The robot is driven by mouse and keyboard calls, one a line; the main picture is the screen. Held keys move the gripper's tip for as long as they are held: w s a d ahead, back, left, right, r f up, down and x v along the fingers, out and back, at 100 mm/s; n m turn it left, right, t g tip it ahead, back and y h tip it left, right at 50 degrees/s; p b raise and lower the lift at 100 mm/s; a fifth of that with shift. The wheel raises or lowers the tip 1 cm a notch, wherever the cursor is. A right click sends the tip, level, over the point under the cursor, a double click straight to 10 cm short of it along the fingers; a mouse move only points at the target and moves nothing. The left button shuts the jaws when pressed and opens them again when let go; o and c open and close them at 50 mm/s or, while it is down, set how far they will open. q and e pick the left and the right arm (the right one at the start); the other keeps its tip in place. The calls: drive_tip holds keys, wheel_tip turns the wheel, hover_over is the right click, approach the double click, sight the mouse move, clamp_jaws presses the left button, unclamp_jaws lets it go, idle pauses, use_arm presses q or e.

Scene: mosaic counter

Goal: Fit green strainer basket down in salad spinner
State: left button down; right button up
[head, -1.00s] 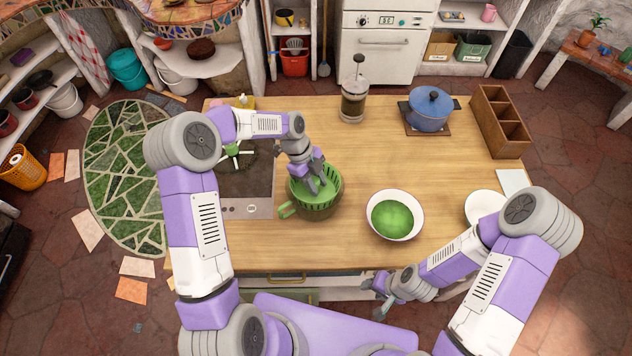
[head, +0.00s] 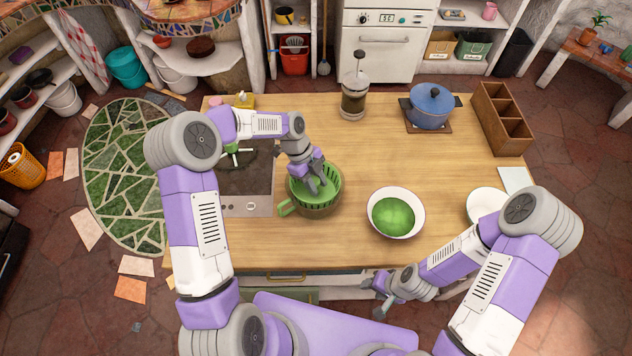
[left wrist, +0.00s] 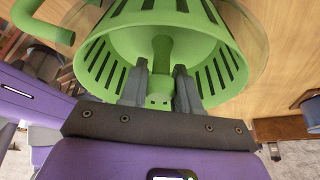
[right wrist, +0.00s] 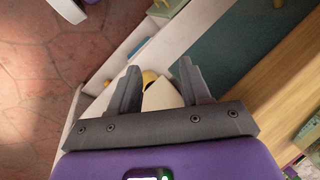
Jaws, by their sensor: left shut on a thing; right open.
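The green strainer basket (head: 334,183) with slotted walls is upright near the front middle of the counter. It sits within the see-through bowl of the salad spinner (head: 318,213); I cannot tell if it rests on the bottom. My left gripper (head: 319,187) reaches down into the basket. In the left wrist view, the fingers (left wrist: 160,88) are shut on the green post at the basket's centre, and the clear bowl wall (left wrist: 245,30) shows around the basket. A green loop handle (left wrist: 45,25) sticks out at one side. My right gripper (right wrist: 160,88) is open and empty beyond the counter's front edge.
A white bowl (head: 421,213) with a green round content stands right of the spinner. A hob (head: 247,180) lies to the left. A French press (head: 354,95), a blue pot (head: 430,108) and a wooden box (head: 500,120) stand at the back. The counter's middle is clear.

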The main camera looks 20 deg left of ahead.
use_arm(q)
drive_tip(key=shift+f+b, duration=1.4)
drive_tip(key=shift+f, duration=0.4)
idle(0.5)
drive_tip(key=c, duration=0.7)
unclamp_jaws()
drive_tip(key=shift+c, duration=0.2)
drive_tip(key=v, duration=0.7)
drive_tip(key=shift+a+r, duration=0.15)
drive_tip(key=shift+r, duration=0.15)
